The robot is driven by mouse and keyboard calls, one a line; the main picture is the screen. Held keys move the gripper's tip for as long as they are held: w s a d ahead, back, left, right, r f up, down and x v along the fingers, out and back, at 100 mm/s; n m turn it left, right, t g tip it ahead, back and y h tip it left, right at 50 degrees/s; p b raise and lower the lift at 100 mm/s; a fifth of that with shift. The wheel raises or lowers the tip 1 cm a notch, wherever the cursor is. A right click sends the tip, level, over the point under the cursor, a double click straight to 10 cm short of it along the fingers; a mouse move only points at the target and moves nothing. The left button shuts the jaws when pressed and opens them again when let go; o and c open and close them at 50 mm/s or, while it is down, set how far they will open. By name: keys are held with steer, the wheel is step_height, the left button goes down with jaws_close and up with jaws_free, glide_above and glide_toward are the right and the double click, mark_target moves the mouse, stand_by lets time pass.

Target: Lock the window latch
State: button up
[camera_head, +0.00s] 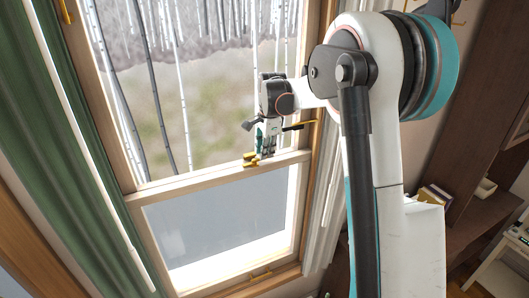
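The brass window latch (248,160) sits on the pale wooden meeting rail (190,184) between the upper and lower panes of the window. My gripper (264,155) points down just at the right side of the latch, with its fingertips close to the rail. The fingers overlap part of the latch in this view. I cannot tell whether they touch it, or whether they are apart or closed. The latch is small here, and its lever position is unclear.
A green curtain (65,150) hangs left of the window. A brass handle (261,276) is on the lower sash. Dark wooden shelves (480,215) with books (434,197) stand at the right.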

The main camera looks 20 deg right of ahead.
steer(key=shift+w+f, duration=0.15)
steer(key=shift+f, duration=0.75)
jaws_close()
